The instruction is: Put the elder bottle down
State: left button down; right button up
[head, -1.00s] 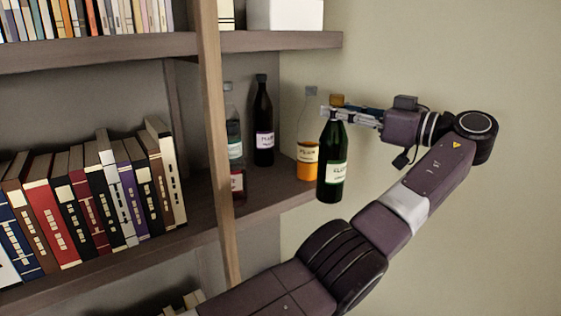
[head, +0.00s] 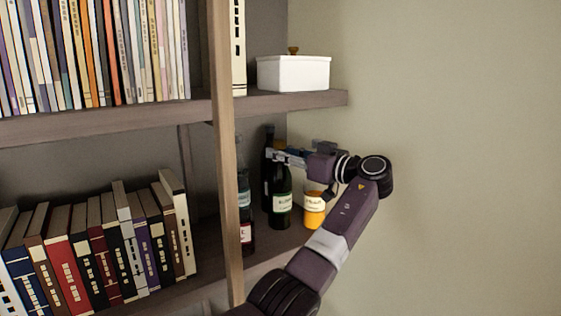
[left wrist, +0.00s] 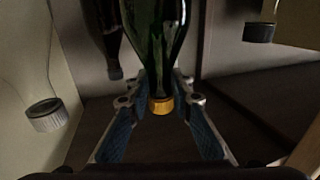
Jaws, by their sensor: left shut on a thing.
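The elder bottle (head: 281,203) is dark green with a pale label too small to read surely. It is upright over the lower shelf board (head: 262,243) in the head view, among other bottles. I cannot tell whether its base touches the board. My left gripper (head: 277,156) is shut on its neck, coming in from the right. My right gripper is not in view.
A dark bottle (head: 267,170) stands behind; a clear bottle (head: 243,190) and a red one (head: 246,236) are left, by the shelf post (head: 226,190). The upper board (head: 310,100) carries a white box (head: 293,73).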

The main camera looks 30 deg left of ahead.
aim_at(286, 166)
pick_arm(q)
notch_tip(286, 166, down, 2)
jog(key=shift+d+f+p, duration=0.1)
jog(key=shift+d+p, duration=0.05)
jog(key=shift+p, duration=0.75)
jog(key=shift+f, duration=0.5)
jog(key=c, duration=2.2)
grip_release()
jog(key=shift+f, duration=0.25)
jog(key=o, duration=0.5)
jog(key=shift+r, duration=0.1)
jog(key=d+b, duration=0.1)
jog(key=d, duration=0.3)
jog(key=s+d+b, duration=0.1)
jog(key=d+b, duration=0.1)
jog(key=d, duration=0.2)
jog(key=d+b, duration=0.2)
jog(key=d, duration=0.2)
jog(key=shift+s, duration=0.3)
